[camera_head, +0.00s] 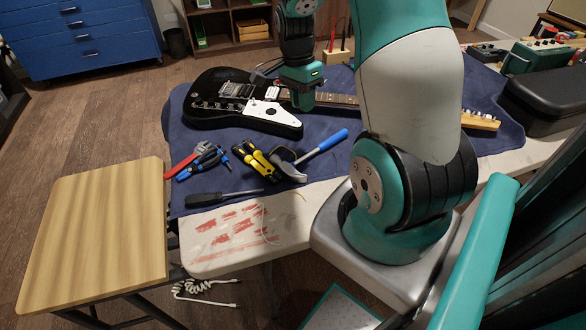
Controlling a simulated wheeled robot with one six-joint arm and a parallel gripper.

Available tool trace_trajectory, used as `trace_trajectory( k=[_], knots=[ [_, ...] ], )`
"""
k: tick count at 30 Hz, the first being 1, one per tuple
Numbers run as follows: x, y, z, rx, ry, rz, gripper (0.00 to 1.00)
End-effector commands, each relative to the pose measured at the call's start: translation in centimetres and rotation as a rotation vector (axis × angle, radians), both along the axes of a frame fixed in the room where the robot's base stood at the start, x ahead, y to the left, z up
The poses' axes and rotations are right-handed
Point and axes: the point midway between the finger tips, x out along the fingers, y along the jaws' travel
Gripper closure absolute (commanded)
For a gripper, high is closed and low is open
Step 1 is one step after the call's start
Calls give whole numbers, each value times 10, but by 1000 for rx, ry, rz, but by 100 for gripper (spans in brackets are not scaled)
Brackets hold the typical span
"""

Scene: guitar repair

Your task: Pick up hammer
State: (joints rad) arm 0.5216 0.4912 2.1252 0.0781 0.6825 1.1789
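The hammer (325,143) lies on the blue cloth in front of the guitar. My gripper (302,100) is at the end of my teal and black arm, over the guitar body and neck, behind and a little left of the hammer's handle. It appears apart from the hammer. Its fingers are too small and dark against the guitar to tell open from shut.
A black electric guitar (285,122) lies behind the hammer. A black case (545,100) is at right.

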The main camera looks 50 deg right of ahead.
Motion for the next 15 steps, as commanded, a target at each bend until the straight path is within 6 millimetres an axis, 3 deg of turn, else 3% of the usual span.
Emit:
trace_trajectory(
  k=[9,15],
  knots=[
    [-13,4,-71,6,3,6,80],
    [-16,4,-93,3,-1,8,80]
  ],
)
